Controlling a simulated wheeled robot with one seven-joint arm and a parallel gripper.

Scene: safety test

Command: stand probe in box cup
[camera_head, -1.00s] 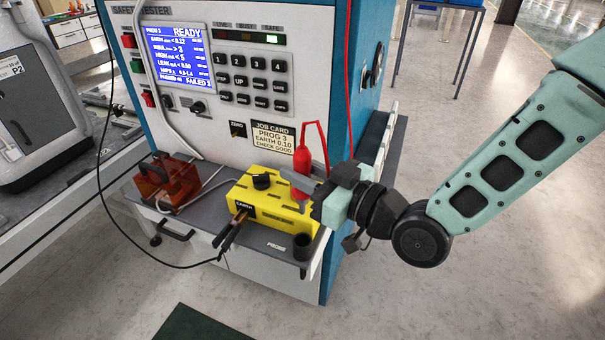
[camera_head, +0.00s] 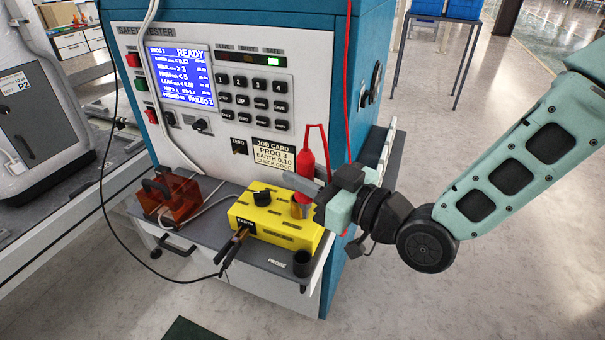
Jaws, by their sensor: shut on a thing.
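The red probe (camera_head: 305,162) stands about upright over the right part of the yellow box (camera_head: 268,222), with its red lead looping up from its top. My gripper (camera_head: 304,186) comes from the right and is shut on the probe, hiding its middle. Below the fingers, a short red and grey cylinder (camera_head: 301,207) shows at the box top. It looks like a cup there, but I cannot tell whether the probe's tip is inside it. A black cup (camera_head: 303,264) stands apart on the shelf, by the PROBE label.
The yellow box has a black knob (camera_head: 262,198) and dark clips (camera_head: 235,246) at its EARTH end. A transparent brown-red box (camera_head: 168,196) sits at the shelf's left. The tester panel (camera_head: 210,85) rises behind, its screen reading READY. A red cable hangs near my gripper.

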